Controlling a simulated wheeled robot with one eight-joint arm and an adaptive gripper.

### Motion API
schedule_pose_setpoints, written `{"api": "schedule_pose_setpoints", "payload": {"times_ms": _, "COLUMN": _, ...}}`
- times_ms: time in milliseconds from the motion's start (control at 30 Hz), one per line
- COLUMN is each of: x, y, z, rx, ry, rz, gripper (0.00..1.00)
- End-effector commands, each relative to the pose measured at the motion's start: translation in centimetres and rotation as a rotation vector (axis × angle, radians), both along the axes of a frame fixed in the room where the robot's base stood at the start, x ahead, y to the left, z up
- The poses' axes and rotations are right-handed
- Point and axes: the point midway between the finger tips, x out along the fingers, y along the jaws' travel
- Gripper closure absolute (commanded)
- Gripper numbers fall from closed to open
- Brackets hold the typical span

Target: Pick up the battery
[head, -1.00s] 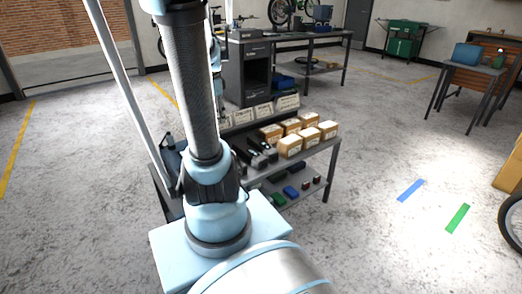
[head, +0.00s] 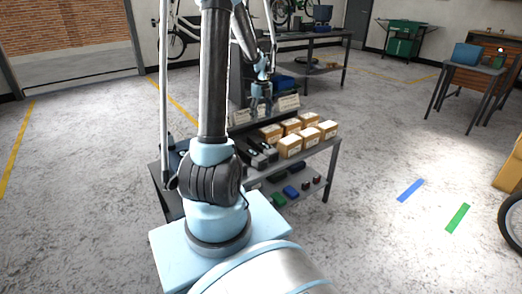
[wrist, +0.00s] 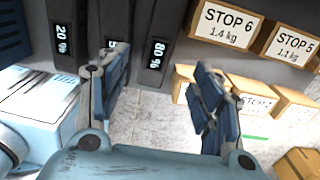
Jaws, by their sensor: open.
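Dark batteries (head: 264,152) stand on the top of a grey rack beside cardboard boxes in the head view. In the wrist view one battery reads 80 % (wrist: 158,52), and another reads 20 % (wrist: 62,40) at the left. My gripper (head: 261,104) is above the back of the rack in the head view. In the wrist view my gripper (wrist: 160,75) is open and empty, its blue-padded fingers spread, with the 80 % battery seen between them, apart from both.
Cardboard boxes (head: 290,146) fill the rack's right side; wrist-view labels include STOP 6 (wrist: 227,25) and STOP 5 (wrist: 292,45). Small green, blue and red items (head: 290,192) lie on the lower shelf. A dark workbench (head: 300,36) stands behind.

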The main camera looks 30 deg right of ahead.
Motion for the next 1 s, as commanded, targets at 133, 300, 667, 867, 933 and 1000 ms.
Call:
{"api": "schedule_pose_setpoints", "payload": {"times_ms": 133, "x": -0.1, "y": -0.8, "z": -1.0, "rx": 0.002, "ry": 0.002, "rz": -0.040, "gripper": 0.40}}
{"api": "schedule_pose_setpoints", "payload": {"times_ms": 300, "x": 0.0, "y": -0.8, "z": -3.4, "rx": 0.002, "ry": 0.002, "rz": -0.042, "gripper": 0.40}}
{"api": "schedule_pose_setpoints", "payload": {"times_ms": 667, "x": 0.0, "y": -0.7, "z": -8.8, "rx": 0.002, "ry": 0.002, "rz": -0.039, "gripper": 0.40}}
{"api": "schedule_pose_setpoints", "payload": {"times_ms": 867, "x": -0.1, "y": -0.7, "z": -11.4, "rx": 0.002, "ry": 0.002, "rz": -0.039, "gripper": 0.40}}
{"api": "schedule_pose_setpoints", "payload": {"times_ms": 933, "x": -0.1, "y": -0.7, "z": -12.0, "rx": 0.002, "ry": 0.002, "rz": -0.039, "gripper": 0.40}}
{"api": "schedule_pose_setpoints", "payload": {"times_ms": 1000, "x": -0.1, "y": -0.7, "z": -12.4, "rx": 0.002, "ry": 0.002, "rz": -0.039, "gripper": 0.40}}
